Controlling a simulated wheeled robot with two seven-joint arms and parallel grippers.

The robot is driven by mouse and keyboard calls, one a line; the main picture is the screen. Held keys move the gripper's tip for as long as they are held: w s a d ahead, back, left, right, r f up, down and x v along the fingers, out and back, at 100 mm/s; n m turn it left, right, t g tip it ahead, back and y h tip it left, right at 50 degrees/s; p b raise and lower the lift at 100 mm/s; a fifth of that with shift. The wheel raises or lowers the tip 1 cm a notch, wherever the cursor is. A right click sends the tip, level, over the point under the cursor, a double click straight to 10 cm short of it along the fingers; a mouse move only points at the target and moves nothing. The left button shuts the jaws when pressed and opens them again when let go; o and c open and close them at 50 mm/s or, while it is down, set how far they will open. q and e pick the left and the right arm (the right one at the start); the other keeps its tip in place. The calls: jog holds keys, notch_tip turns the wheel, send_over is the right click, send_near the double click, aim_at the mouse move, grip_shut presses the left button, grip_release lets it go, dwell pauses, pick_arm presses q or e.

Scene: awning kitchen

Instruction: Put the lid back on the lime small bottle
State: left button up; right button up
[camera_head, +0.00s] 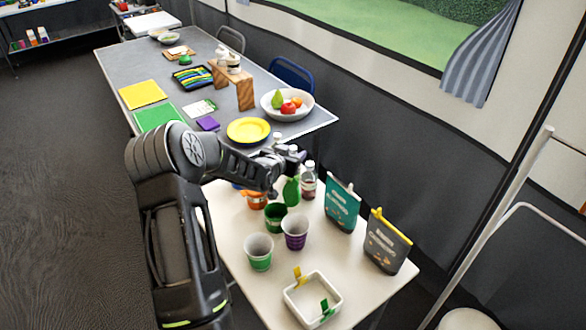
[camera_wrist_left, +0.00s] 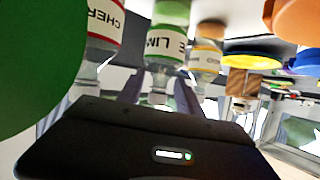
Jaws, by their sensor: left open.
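The lime small bottle (camera_wrist_left: 166,52) stands upside down in the left wrist view, with a white label reading LIME and a clear narrow neck. In the head view a green bottle (camera_head: 291,191) stands below my left gripper (camera_head: 288,156), at the back of the white table. My left gripper (camera_wrist_left: 158,92) is open, with its two fingers on either side of the bottle's neck; I cannot tell whether they touch it. I cannot make out a loose lid in either view. My right gripper is not in view.
A cherry bottle (camera_head: 308,184) stands close beside the lime one. A green cup (camera_head: 274,217), a purple cup (camera_head: 295,231) and a pale green cup (camera_head: 258,252) stand in front. Teal (camera_head: 341,205) and grey (camera_head: 387,243) pouches are to the right. A white tray (camera_head: 302,312) holds clips.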

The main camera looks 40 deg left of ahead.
pick_arm(q)
jog(key=shift+c, duration=0.2)
grip_shut()
dwell(0.4)
jog(key=shift+s+f, duration=0.15)
dwell(0.9)
